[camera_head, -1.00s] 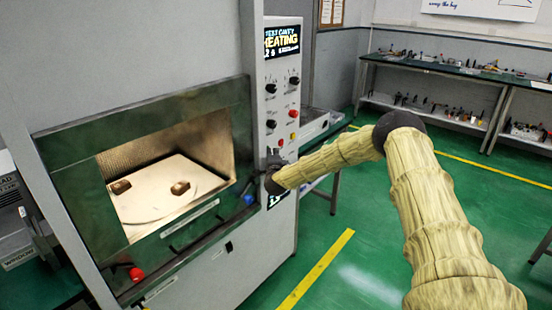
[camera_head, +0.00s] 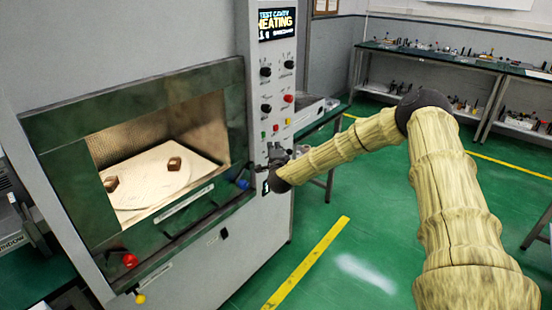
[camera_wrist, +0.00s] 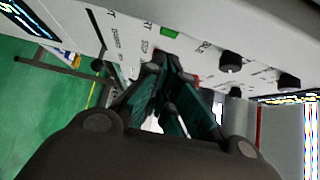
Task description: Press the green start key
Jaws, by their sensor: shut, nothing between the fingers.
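The green start key (camera_head: 264,135) is a small square on the control panel, left of a small red key (camera_head: 276,128). In the wrist view the green key (camera_wrist: 170,31) shows just above the fingertips, uncovered and apart from them. My gripper (camera_head: 275,155) is at the panel just below the row of keys. In the wrist view my gripper (camera_wrist: 160,62) has its fingertips together, with nothing held. Whether the tips touch the panel cannot be told. The display (camera_head: 277,23) reads TEST CAVITY HEATING.
The lit cavity holds two brown blocks (camera_head: 174,164) on a pale round plate (camera_head: 150,187). Black knobs (camera_head: 265,72) and a red knob (camera_head: 288,98) stick out above the keys. A blue knob (camera_head: 242,184) is left of my gripper.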

